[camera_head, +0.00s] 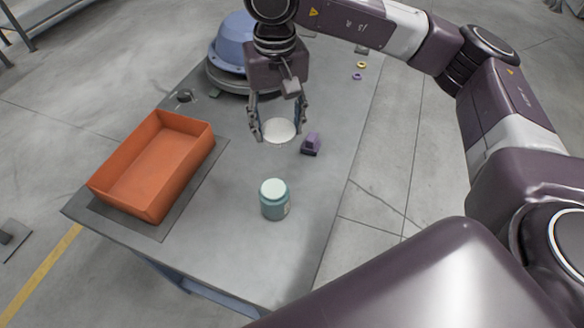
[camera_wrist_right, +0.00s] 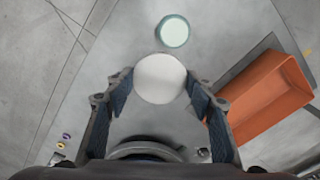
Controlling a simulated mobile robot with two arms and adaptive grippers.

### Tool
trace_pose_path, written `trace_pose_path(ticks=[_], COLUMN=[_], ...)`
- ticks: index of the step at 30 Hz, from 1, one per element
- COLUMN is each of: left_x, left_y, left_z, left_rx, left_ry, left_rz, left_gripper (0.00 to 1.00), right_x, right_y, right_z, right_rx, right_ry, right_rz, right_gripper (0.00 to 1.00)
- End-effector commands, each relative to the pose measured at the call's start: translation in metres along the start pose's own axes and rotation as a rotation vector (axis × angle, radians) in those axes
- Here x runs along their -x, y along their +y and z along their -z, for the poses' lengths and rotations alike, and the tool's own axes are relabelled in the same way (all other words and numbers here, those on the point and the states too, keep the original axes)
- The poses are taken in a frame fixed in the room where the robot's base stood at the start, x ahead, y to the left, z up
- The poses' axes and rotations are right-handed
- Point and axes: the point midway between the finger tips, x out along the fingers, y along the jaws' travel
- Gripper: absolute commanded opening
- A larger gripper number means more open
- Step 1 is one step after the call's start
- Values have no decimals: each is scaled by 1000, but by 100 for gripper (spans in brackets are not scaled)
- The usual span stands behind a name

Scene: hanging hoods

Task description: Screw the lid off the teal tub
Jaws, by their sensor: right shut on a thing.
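The teal tub (camera_head: 274,207) stands upright on the grey table, toward its front edge, with a pale mint round top. It also shows in the right wrist view (camera_wrist_right: 174,31), from above. I cannot tell whether that top is a lid or the tub's mouth. My right gripper (camera_head: 279,133) is behind the tub in the head view, apart from it. It is shut on a white, round, lid-like disc (camera_head: 279,129), which sits between the fingertips; the disc also shows in the right wrist view (camera_wrist_right: 160,78). My left gripper is not in view.
An empty orange tray (camera_head: 151,180) lies on a dark mat at the left. A blue domed hood (camera_head: 233,42) stands at the back. Table around the tub is clear.

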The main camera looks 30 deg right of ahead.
Motion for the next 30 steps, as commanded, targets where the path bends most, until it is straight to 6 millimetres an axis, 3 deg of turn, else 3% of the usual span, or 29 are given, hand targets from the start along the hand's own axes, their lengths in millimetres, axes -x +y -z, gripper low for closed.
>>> trace_pose_path(ticks=[12, 20, 30], left_x=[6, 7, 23], left_y=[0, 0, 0], left_z=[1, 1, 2], left_rx=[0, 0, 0], left_ry=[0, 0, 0], left_rz=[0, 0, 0], left_gripper=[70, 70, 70], right_x=[-13, -28, -108], right_y=[7, 12, 13], right_z=[32, 37, 32], right_rx=[-206, -267, -270], right_ry=[-26, -40, -45], right_rz=[1, -3, -7], right_gripper=[20, 20, 20])
